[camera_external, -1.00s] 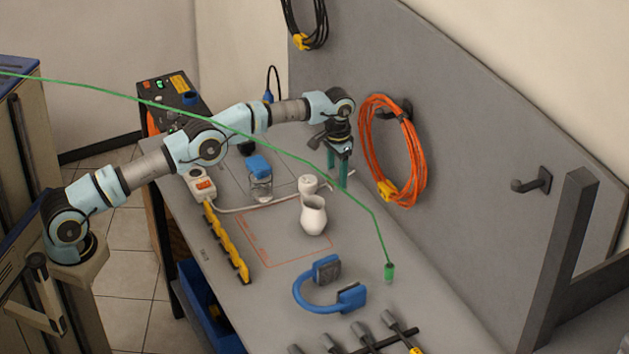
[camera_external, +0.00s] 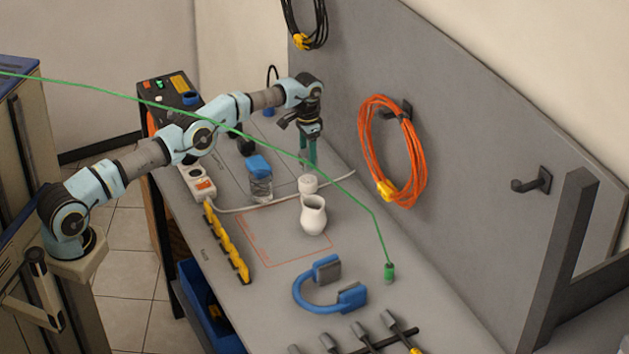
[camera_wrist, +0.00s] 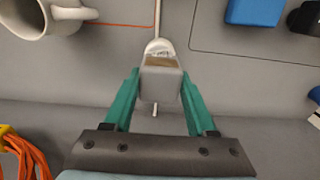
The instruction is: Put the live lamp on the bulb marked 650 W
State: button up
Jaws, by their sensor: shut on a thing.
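I cannot tell whether this held block is the live lamp. A white cable (camera_wrist: 157,16) runs in line with it; whether they are joined is unclear. No 650 W marking is readable on anything.
A white jug (camera_external: 313,217) and a clear jar with a blue lid (camera_external: 258,167) stand near my gripper. An orange coil (camera_external: 393,150) hangs on the back panel.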

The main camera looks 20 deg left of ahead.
jog(key=shift+f+p, duration=0.7)
jog(key=shift+f, duration=1.25)
jog(key=shift+f, duration=0.15)
jog(key=o, duration=1.4)
